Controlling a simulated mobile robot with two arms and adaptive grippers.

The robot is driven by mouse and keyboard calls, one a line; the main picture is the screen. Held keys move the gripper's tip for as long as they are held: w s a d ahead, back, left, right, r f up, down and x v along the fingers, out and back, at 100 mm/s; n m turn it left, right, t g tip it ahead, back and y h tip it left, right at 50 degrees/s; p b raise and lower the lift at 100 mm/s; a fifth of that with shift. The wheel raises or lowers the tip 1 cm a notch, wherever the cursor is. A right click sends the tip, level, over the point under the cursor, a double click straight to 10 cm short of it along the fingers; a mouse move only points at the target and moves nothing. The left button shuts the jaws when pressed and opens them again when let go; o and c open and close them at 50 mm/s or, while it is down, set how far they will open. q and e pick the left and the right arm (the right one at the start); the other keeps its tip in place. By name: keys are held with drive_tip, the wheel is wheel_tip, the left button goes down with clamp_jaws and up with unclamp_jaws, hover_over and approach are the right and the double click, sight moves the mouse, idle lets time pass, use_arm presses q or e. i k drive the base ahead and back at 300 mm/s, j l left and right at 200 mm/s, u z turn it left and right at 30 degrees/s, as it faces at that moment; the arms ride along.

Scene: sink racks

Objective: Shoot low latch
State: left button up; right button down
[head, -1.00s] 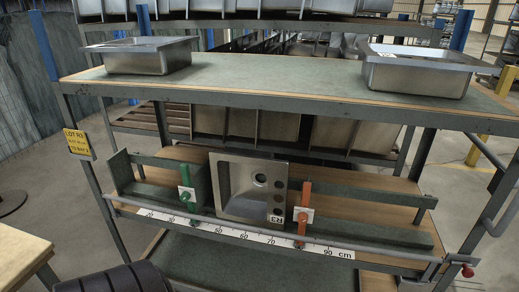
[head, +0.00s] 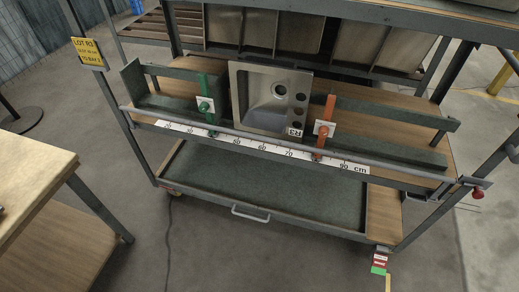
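At the lower right corner of the rack, a small fitting with a red, white and green tag (head: 379,263) sits by the foot of the post, near the right end of the bottom tray (head: 270,185). It is small, and I cannot tell its latch position. Higher up, a red knob (head: 477,193) sits at the right end of the front bar (head: 300,147). The bottom tray has a pale pull handle (head: 250,213) at its front edge. Neither of my grippers is in view.
A steel sink (head: 265,95) stands on the middle shelf between a green clamp (head: 207,105) and an orange clamp (head: 325,128), above a centimetre scale (head: 240,140). A wooden table (head: 35,175) is at left.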

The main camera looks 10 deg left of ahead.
sight(477, 194)
drive_tip(key=u, duration=0.15)
drive_tip(key=z, duration=1.7)
